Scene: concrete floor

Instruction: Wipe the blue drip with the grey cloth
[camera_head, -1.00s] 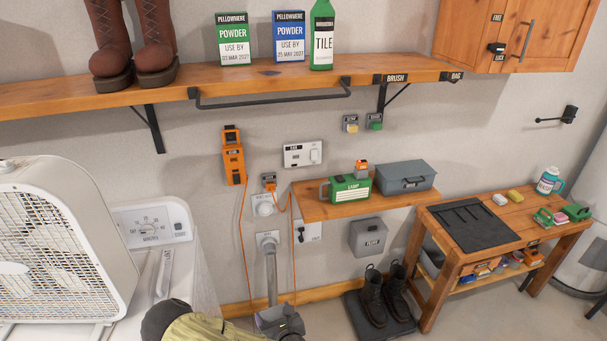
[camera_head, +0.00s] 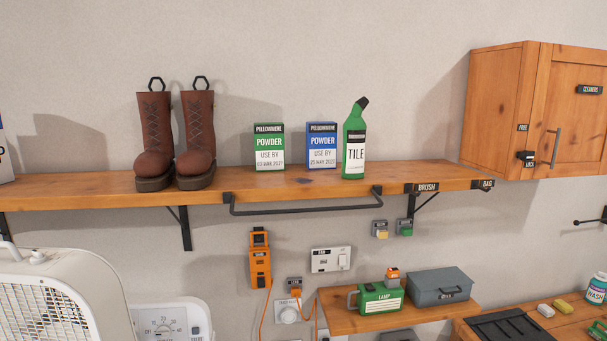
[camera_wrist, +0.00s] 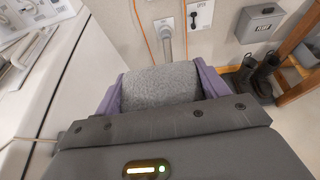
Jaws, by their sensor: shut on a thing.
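The blue drip (camera_head: 304,180) is a small dark blue patch on the top of the long wooden shelf (camera_head: 80,201), in front of the green and blue powder boxes. In the wrist view my gripper (camera_wrist: 160,88) is shut on the grey cloth (camera_wrist: 165,80), a rough grey bundle between two purple fingers. The gripper and cloth are out of the head view, low by the white machine and well below the shelf.
The shelf holds brown boots (camera_head: 176,135), a green powder box (camera_head: 269,147), a blue powder box (camera_head: 321,147) and a green tile bottle (camera_head: 354,145). A black rail (camera_head: 300,209) hangs under its front edge. A fan (camera_head: 55,300) stands lower left.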

